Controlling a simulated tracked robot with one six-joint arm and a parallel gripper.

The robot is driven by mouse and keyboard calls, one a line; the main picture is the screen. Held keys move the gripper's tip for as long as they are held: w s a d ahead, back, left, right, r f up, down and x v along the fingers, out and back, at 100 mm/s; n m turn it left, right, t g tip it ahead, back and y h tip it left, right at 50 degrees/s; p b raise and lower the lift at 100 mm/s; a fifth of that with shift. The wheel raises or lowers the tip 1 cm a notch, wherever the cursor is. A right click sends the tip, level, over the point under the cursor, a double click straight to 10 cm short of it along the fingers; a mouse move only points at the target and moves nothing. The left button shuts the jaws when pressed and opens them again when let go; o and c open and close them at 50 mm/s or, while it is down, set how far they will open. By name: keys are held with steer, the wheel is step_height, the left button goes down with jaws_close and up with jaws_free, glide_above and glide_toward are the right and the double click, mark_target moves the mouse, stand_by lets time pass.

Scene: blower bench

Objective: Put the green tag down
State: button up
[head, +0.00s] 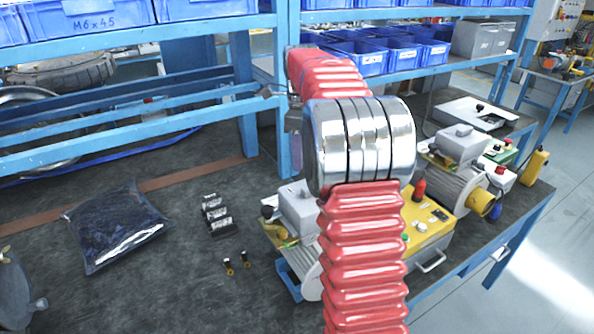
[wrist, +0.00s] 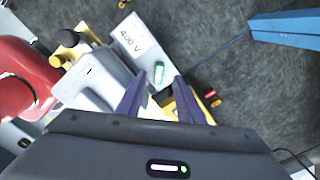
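In the wrist view the two dark purple fingers of my gripper (wrist: 160,75) are spread apart. A small green piece with a pale edge, which looks like the green tag (wrist: 158,72), shows between the fingertips. A gap shows on each side of it. I cannot tell whether it rests on the surface below or how far under the tips it is. A white label reading 400 V (wrist: 131,42) lies just beyond, up and left. In the head view my red arm covers part of the bench, and I cannot make out the tag there.
In the head view, motors stand at the right (head: 456,180), by a yellow control box (head: 425,235). Blue shelving with bins (head: 362,58) stands behind. Bench between bag and blocks is clear.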

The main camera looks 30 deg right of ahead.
step_height(320, 180, up, 4)
steer(key=shift+f, duration=0.15)
stand_by(0.6)
steer(key=s+a+r+n+t, duration=0.1)
steer(key=s+a+r+n, duration=0.1)
steer(key=s+a+n, duration=0.5)
steer(key=s+a+r+n+t, duration=0.2)
steer(key=s+a+n, duration=0.35)
steer(key=a, duration=0.45)
steer(key=s+a+f+n+t, duration=0.1)
steer(key=s+a+f+n, duration=0.3)
steer(key=s+n, duration=0.3)
steer(key=s+a+f+n+t, duration=0.1)
steer(key=s+a+f+n, duration=0.3)
steer(key=s+n, duration=0.4)
steer(key=shift+a+f+t, duration=0.3)
steer(key=shift+a+f, duration=0.1)
steer(key=shift+a, duration=0.5)
